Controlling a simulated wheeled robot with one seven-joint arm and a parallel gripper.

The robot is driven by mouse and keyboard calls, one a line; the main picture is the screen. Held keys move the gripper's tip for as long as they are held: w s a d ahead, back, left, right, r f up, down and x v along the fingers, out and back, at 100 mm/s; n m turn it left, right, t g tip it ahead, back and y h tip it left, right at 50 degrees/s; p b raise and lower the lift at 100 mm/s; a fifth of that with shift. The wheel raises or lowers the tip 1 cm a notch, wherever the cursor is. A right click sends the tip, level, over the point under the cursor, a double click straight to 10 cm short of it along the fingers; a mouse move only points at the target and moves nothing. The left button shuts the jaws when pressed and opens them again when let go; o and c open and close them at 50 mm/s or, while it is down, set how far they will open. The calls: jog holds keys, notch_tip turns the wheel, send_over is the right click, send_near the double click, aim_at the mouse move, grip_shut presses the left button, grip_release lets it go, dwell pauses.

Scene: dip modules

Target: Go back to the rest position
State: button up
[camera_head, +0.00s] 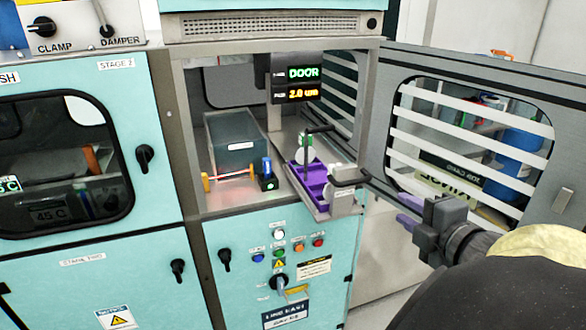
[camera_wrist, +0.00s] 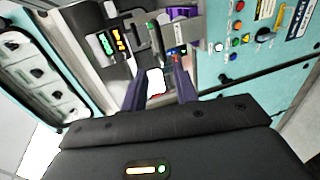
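My gripper (camera_head: 406,211) is out in front of the open cabinet, to the right of its opening and before the open door (camera_head: 375,110). In the wrist view its two dark purple fingers (camera_wrist: 160,88) stand apart with a gap between them. A white patch shows in that gap; I cannot tell what it is, but nothing looks gripped. A purple holder (camera_head: 312,180) with white round parts sits on a metal slide at the opening's right side, apart from my fingers.
The open door with a slatted window stands behind and right of my arm. Inside the cabinet are a grey bin (camera_head: 235,140), a red-lit rod (camera_head: 230,176) and a display (camera_head: 297,83) reading DOOR. Buttons (camera_head: 278,235) lie below. Floor is free below my gripper.

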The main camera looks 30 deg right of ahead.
jog(key=w+a+f+m+g+h, duration=0.1)
jog(key=w+a+f+m+g, duration=0.1)
jog(key=w+f+m, duration=0.3)
jog(key=w+a+f+m+g+h, duration=0.1)
jog(key=w+a+f+m+g, duration=0.15)
jog(key=w+f+m, duration=0.4)
jog(key=s+a+f+m+g+y, duration=0.1)
jog(key=a+f+g, duration=0.1)
jog(key=a, duration=0.5)
jog(key=s+a+f+m+g+y+p, duration=0.1)
jog(key=s+a+f+m+g, duration=0.1)
jog(key=a, duration=0.5)
jog(key=s+a+f+m+g+y, duration=0.2)
jog(key=a+f+g, duration=0.2)
jog(key=a+f, duration=0.1)
jog(key=shift+a+f, duration=0.35)
jog(key=shift+a, duration=0.55)
